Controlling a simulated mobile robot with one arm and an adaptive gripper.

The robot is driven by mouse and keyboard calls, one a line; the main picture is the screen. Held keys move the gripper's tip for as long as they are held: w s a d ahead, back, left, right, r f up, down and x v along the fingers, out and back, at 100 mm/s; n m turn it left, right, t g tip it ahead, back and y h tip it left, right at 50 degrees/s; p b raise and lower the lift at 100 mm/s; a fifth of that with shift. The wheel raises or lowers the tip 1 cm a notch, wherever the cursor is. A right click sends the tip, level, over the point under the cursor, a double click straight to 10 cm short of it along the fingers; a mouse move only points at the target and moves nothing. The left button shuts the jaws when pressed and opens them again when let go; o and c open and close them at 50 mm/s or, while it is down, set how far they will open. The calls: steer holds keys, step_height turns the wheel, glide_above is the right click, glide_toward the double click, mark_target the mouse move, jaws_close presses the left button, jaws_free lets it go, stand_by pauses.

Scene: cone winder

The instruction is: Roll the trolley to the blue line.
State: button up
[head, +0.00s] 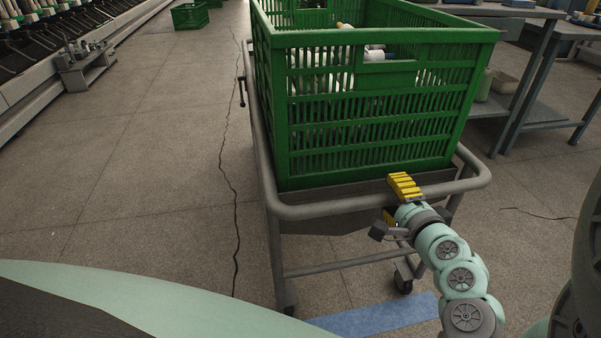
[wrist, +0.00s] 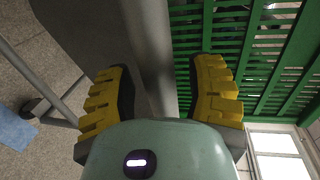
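The trolley is a grey tubular frame whose near rail (head: 330,208) runs across the middle of the head view. It carries a large green slatted crate (head: 370,120) with white cones inside. My gripper (head: 398,202) is at the right part of the near rail, one yellow finger above it and the other below. In the wrist view the rail (wrist: 150,50) passes between the fingers (wrist: 163,95), with small gaps beside it, so the gripper looks open around it. The blue line (head: 365,320) lies on the floor at the trolley's near end, partly hidden by my arm.
A grey workbench (head: 545,65) stands close on the right. The winding machine (head: 60,75) runs along the left. A smaller green crate (head: 189,15) sits on the floor at the back left. The floor left of the trolley is clear, with a long crack.

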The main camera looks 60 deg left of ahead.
jaws_close()
steer(key=shift+w+a, duration=0.15)
stand_by(0.4)
steer(key=shift+w+a, duration=0.15)
steer(key=shift+a, duration=0.3)
steer(key=shift+o, duration=0.7)
jaws_free()
steer(key=shift+d, duration=0.15)
